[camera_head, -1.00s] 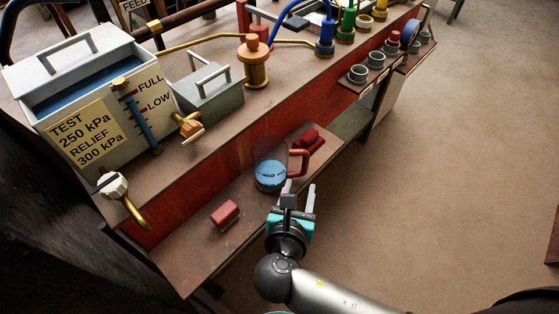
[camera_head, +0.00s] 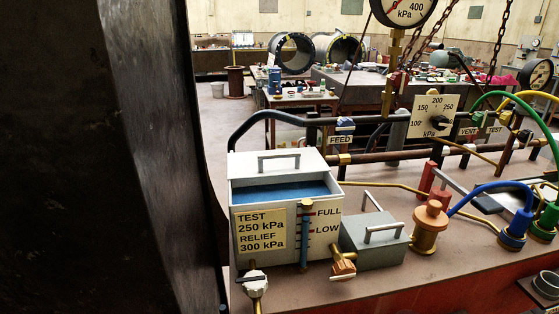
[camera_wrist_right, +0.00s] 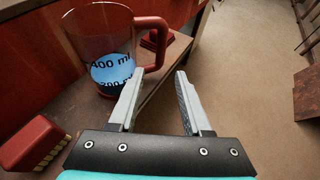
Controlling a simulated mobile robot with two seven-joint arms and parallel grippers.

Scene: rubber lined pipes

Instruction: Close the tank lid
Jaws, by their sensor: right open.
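The pale tank (camera_head: 243,218) stands on the bench in the middle of the head view, its open top showing blue water (camera_head: 280,192). Its white lid (camera_head: 246,167), with a grey handle (camera_head: 278,162), sits at the back of the top and leaves the front of the opening uncovered. My right gripper (camera_wrist_right: 158,76) shows only in the right wrist view, open and empty. It is beside a clear measuring jug with a red handle (camera_wrist_right: 152,22), and no grip on it shows. My left gripper is not in view.
A grey box with a handle (camera_head: 374,242) and a brass fitting (camera_head: 430,228) stand right of the tank. A valve (camera_head: 254,282) is at its front. A large dark upright surface (camera_head: 90,150) fills the left.

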